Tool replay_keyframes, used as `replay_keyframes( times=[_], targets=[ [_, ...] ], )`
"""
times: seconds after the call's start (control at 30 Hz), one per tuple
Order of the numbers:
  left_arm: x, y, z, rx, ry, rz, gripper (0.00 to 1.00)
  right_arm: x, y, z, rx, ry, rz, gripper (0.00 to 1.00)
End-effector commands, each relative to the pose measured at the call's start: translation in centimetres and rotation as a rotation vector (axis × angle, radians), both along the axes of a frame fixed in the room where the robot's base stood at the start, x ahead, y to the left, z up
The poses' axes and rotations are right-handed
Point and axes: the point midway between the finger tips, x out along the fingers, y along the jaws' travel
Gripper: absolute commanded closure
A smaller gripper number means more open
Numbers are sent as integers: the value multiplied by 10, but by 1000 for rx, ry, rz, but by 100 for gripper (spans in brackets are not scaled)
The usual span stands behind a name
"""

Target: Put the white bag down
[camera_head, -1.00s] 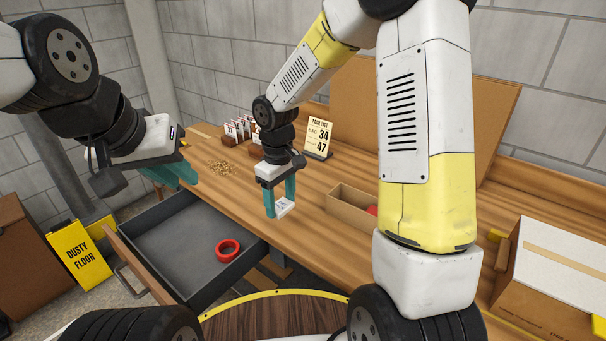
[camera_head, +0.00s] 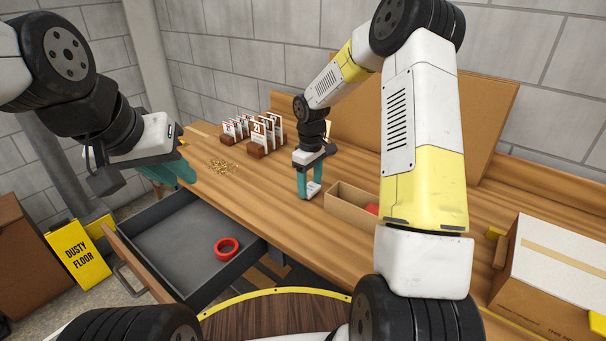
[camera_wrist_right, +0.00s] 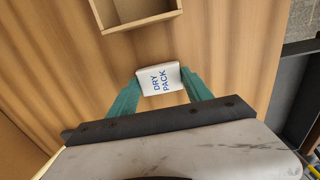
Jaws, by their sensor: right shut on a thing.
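The white bag (camera_wrist_right: 160,80), printed "DRY PACK" in blue, is between the two teal fingers of my right gripper (camera_wrist_right: 157,88) in the right wrist view. In the head view the bag (camera_head: 312,190) is low between the fingertips of my right gripper (camera_head: 309,190), just left of the open cardboard box. I cannot tell whether the bag touches the tabletop. My right gripper is shut on it. My left gripper (camera_head: 172,178) hangs over the left end of the bench, beside the drawer, with nothing visible in it; its finger gap is not clear.
The open cardboard box (camera_head: 345,205) holds something red. The open drawer (camera_head: 165,240) holds a red tape ring (camera_head: 227,248). Card racks (camera_head: 262,140) and a scatter of small tan bits (camera_head: 222,167) lie further back. A large carton (camera_head: 550,275) stands at right. The wooden tabletop (camera_head: 250,205) is bare near the front.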

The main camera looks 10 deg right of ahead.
Motion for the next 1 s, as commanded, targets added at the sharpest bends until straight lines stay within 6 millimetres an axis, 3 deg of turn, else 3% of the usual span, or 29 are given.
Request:
replay_keyframes(
  times=[0.37,0.4,0.5,0.83,1.0],
  targets=[
    [0,0,0,0,0,0,78,0,0,-7,0,-1,0,80],
    [0,0,0,0,0,0,78,0,0,-8,0,-1,0,40],
    [0,0,0,0,0,0,78,0,0,-7,1,-2,0,20],
    [0,0,0,0,0,0,78,0,0,-6,1,-2,0,20],
    [0,0,0,0,0,0,78,1,0,11,-1,-5,-1,20]
  ],
)
